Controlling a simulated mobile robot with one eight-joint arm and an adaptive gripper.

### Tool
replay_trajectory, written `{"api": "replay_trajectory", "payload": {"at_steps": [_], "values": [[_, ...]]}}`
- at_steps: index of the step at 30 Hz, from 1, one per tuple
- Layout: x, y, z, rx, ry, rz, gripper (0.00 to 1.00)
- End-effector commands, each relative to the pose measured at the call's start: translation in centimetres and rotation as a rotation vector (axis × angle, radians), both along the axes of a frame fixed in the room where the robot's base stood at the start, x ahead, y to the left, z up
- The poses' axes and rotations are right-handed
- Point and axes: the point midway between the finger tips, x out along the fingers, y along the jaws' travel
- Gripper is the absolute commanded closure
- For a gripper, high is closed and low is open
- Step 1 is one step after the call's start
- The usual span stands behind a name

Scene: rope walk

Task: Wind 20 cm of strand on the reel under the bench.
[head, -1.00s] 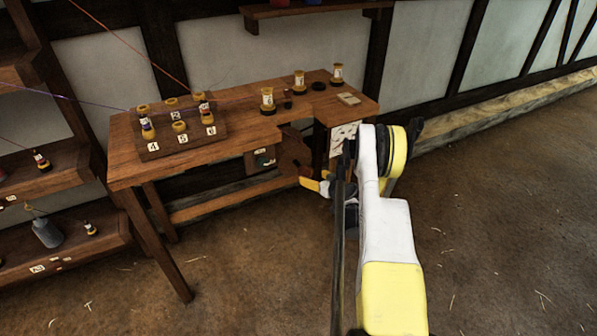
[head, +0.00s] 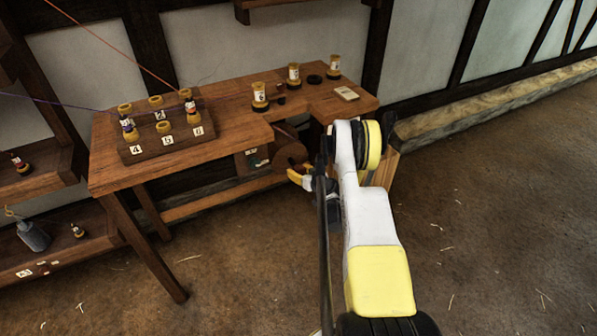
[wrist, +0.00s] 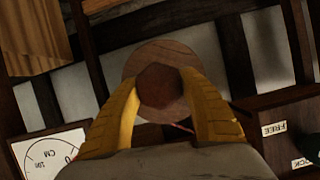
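The reel (head: 290,153) is a brown wooden disc under the bench (head: 232,130). In the wrist view the reel's round disc (wrist: 170,54) faces me, with a dark hexagonal knob (wrist: 161,86) at its middle. My gripper (head: 297,174) is at the reel, below the bench top. In the wrist view its two yellow fingers (wrist: 160,84) lie on either side of the knob, very close to its edges. I cannot tell whether they press on it. A white dial (wrist: 47,154) marked CM stands at lower left; its pointer is not clear. A thin reddish strand (wrist: 182,128) shows below the disc.
A panel (wrist: 282,130) with FREE and LOCK labels is right of the reel in the wrist view. A numbered rack (head: 150,151) with several bobbins and several loose spools stand on the bench. Shelves (head: 35,180) are at left. The floor (head: 500,220) at right is open.

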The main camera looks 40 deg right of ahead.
Motion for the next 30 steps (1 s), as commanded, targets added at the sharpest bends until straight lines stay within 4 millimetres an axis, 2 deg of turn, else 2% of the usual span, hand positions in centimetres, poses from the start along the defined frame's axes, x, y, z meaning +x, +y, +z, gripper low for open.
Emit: {"api": "replay_trajectory", "payload": {"at_steps": [5, 12, 19, 20, 21, 22, 30], "values": [[-0.06, -0.1, -0.02, 0.03, -0.008, -0.002, 0.83], [-0.15, -0.01, -0.01, 0.269, -0.066, -0.003, 0.83], [-0.15, 0.07, -0.02, 0.273, -0.066, -0.001, 0.83], [-0.15, 0.07, -0.02, 0.273, -0.066, -0.001, 0.47], [-0.15, 0.07, -0.02, 0.272, -0.066, -0.002, 0.35], [-0.15, 0.07, -0.02, 0.272, -0.066, -0.002, 0.28], [-0.11, 0.05, 0.02, 0.271, -0.067, -0.001, 0.28]]}}
